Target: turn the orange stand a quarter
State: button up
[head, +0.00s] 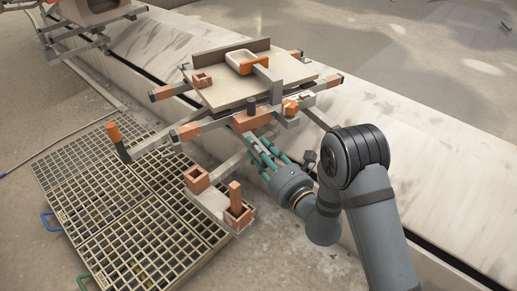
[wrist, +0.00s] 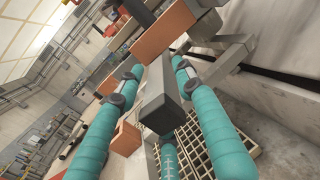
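The stand with orange blocks on its grey arms (head: 252,120) sits in the middle of the head view, carrying a pale square board (head: 222,94). Its orange blocks also show at the top of the wrist view (wrist: 165,30). My gripper (head: 256,146) is at the near side of the stand, just below an orange block. In the wrist view its teal fingers (wrist: 155,72) are spread to either side of a dark grey bar (wrist: 165,108), with one finger below it. Gaps show between the side fingers and the bar. Whether any finger touches the bar is unclear.
A slotted floor grate (head: 130,200) lies to the left, partly under the stand's arms. An upright orange-topped post (head: 113,131) ends the left arm. Orange open boxes (head: 197,179) sit on a lower pale plate. A long pale ledge (head: 400,135) runs behind. Another stand (head: 90,35) is at back left.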

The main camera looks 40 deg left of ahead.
jog(key=shift+w+r, duration=0.1)
jog(key=shift+w, duration=0.05)
grip_shut()
